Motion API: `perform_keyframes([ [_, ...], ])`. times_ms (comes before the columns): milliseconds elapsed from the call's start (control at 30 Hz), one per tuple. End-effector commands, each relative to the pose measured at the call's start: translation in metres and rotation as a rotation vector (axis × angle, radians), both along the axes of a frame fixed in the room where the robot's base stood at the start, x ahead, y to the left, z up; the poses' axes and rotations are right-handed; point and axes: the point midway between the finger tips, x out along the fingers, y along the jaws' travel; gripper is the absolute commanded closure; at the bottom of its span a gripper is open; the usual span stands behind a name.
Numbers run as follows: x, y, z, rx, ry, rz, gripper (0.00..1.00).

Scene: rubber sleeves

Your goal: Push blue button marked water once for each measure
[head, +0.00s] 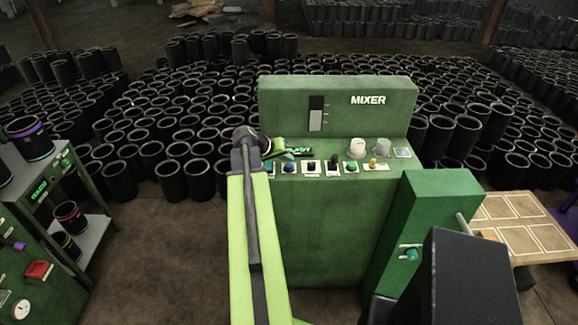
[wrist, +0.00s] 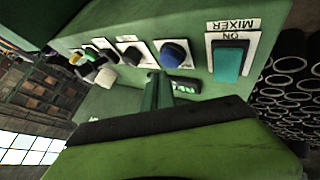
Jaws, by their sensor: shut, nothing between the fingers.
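The green mixer cabinet (head: 330,235) stands in front of me, with a row of controls along its sloped panel. A round blue button (head: 289,167) on a white plate is second from the left in the head view; it also shows in the wrist view (wrist: 173,53), beside the teal MIXER ON switch (wrist: 228,60). The blue button's label is too small to read. My gripper (head: 280,148) is shut and empty, just behind the button row near the READY sign (head: 299,151). In the wrist view its narrow green tip (wrist: 158,90) is close to the blue button, with contact unclear.
Black, green and yellow (head: 373,163) controls continue right along the panel. A grey-white knob (head: 356,149) stands behind them. A green box (head: 425,225) is at the right, and a green shelf stand (head: 85,232) at the left. Many black sleeves (head: 200,179) fill the floor behind.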

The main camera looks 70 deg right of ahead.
Motion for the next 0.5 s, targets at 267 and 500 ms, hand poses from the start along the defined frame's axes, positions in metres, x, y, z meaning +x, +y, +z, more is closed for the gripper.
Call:
perform_keyframes([
  [267, 0.000, 0.000, 0.011, 0.000, 0.000, 0.000, 1.00],
  [500, 0.000, 0.000, 0.037, 0.000, 0.000, 0.000, 1.00],
])
